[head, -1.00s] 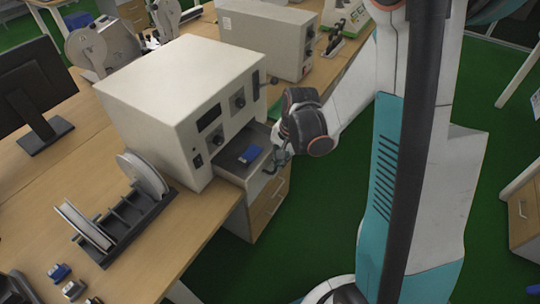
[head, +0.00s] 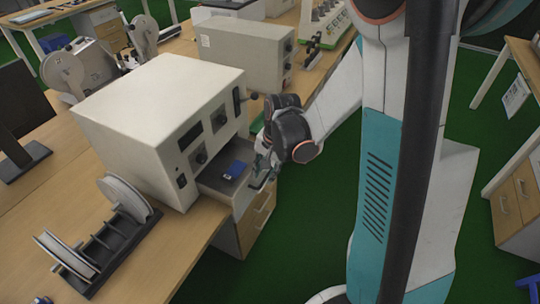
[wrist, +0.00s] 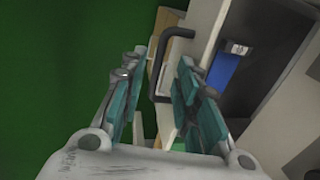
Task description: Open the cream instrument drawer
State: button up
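The cream instrument (head: 140,115) is a boxy cabinet with dark controls on its front. Its drawer (head: 213,182) stands pulled out, and a blue object (head: 235,170) lies inside; the wrist view also shows the drawer's dark interior (wrist: 270,50) and the blue object (wrist: 226,75). A dark bar handle (wrist: 164,62) is on the drawer front. My gripper (head: 262,172) is at the drawer front. In the wrist view my gripper (wrist: 158,105) has its teal fingers apart, with the handle's bar in the gap, nearer the right finger. No grip on it shows.
The instrument stands on a wooden bench (head: 50,205) beside a black rack with reels (head: 105,240). A wooden drawer unit (head: 255,225) is below the instrument's drawer. Another grey box (head: 245,50) stands behind. Green floor (head: 310,205) is clear to the right.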

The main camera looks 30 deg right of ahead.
notch_tip(320, 180, up, 10)
jog(key=s+d, duration=0.1)
jog(key=shift+s+f, duration=0.25)
dwell(0.4)
